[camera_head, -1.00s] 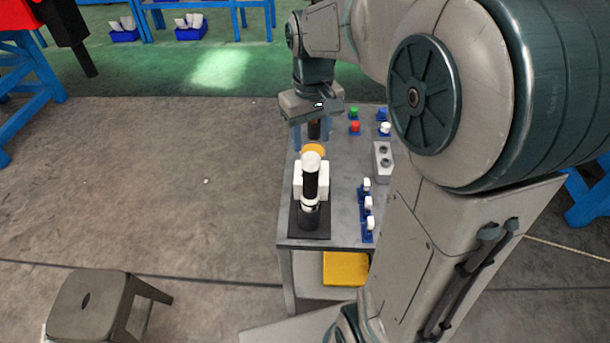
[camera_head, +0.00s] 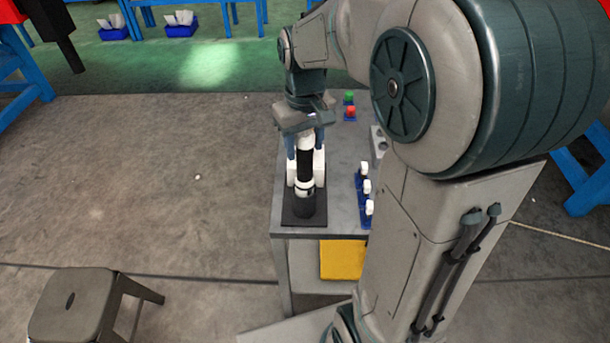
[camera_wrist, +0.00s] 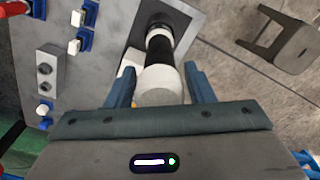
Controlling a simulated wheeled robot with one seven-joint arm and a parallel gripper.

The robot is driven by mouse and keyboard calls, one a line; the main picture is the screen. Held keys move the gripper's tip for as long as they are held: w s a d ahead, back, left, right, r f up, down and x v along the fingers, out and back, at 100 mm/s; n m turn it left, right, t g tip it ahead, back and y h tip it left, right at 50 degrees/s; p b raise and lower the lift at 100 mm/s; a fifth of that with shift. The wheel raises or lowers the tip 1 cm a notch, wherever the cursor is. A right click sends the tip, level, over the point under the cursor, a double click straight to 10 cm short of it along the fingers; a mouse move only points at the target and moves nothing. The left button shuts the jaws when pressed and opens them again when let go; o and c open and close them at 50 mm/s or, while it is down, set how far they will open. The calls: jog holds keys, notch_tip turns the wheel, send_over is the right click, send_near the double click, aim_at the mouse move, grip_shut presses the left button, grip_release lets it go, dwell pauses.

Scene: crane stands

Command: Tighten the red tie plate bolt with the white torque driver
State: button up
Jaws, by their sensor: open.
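The white torque driver (camera_head: 305,166), with a white cap and a black middle, stands upright in a dark base (camera_head: 290,213) at the near left of the grey table. In the wrist view its white cap (camera_wrist: 160,86) lies between the two blue fingers. My gripper (camera_head: 305,146) is over the top of the driver, open, with a finger on each side of it. In the wrist view a gap shows on the right of the cap, and my gripper (camera_wrist: 161,92) is not closed on it. A red bolt-like piece (camera_head: 350,112) sits at the far part of the table; I cannot tell if it is the tie plate bolt.
A green-topped piece (camera_head: 349,97) is beside the red one. Several white-topped pieces in blue holders (camera_head: 366,187) line the table's right side. A grey block with round holes (camera_wrist: 46,72) is near them. A stool (camera_head: 80,304) stands on the floor at left.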

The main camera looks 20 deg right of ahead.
jog(key=shift+r, duration=0.1)
grip_shut()
jog(key=shift+r, duration=0.15)
jog(key=shift+r+p, duration=4.55)
jog(key=shift+r, duration=1)
